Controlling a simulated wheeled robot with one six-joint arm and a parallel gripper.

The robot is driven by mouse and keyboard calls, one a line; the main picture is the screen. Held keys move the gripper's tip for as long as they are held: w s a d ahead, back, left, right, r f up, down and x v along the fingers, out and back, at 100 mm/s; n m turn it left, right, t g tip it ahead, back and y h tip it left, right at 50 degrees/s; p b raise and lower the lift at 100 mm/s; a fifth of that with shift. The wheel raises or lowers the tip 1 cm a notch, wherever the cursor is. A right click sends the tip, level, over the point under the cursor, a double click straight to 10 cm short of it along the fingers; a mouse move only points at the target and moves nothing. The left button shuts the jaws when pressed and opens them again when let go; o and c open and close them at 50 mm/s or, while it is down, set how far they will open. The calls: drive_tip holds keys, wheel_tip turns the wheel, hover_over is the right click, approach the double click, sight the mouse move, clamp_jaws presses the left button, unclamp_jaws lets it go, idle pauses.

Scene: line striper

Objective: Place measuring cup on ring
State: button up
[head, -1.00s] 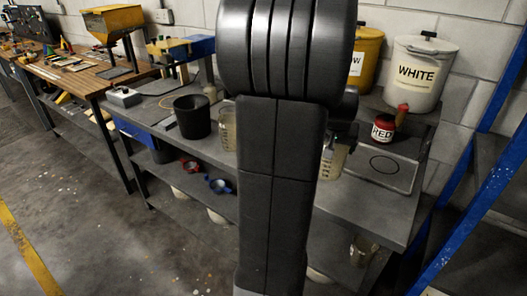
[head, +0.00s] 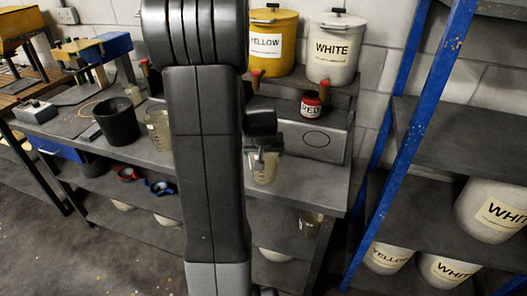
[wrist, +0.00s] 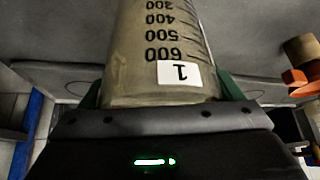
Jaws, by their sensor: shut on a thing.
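The measuring cup (head: 264,172) is a clear beaker with dark graduations, partly behind my arm in the head view. My gripper (head: 262,154) is shut on it. In the wrist view the cup (wrist: 160,45) fills the middle between the green-edged fingers, with a white label "1" and upside-down numbers. The ring (head: 316,139) is a thin dark oval outline on the grey metal surface below the paint buckets. In the head view the cup is left of and lower than the ring. Whether the cup touches any surface is unclear.
Yellow (head: 273,45) and white (head: 333,50) buckets stand behind. A black bucket (head: 116,122) and another beaker (head: 158,128) are left on the bench. A blue shelf post (head: 405,150) rises at right.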

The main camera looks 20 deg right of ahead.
drive_tip(key=shift+f, duration=0.15)
drive_tip(key=o, duration=0.8)
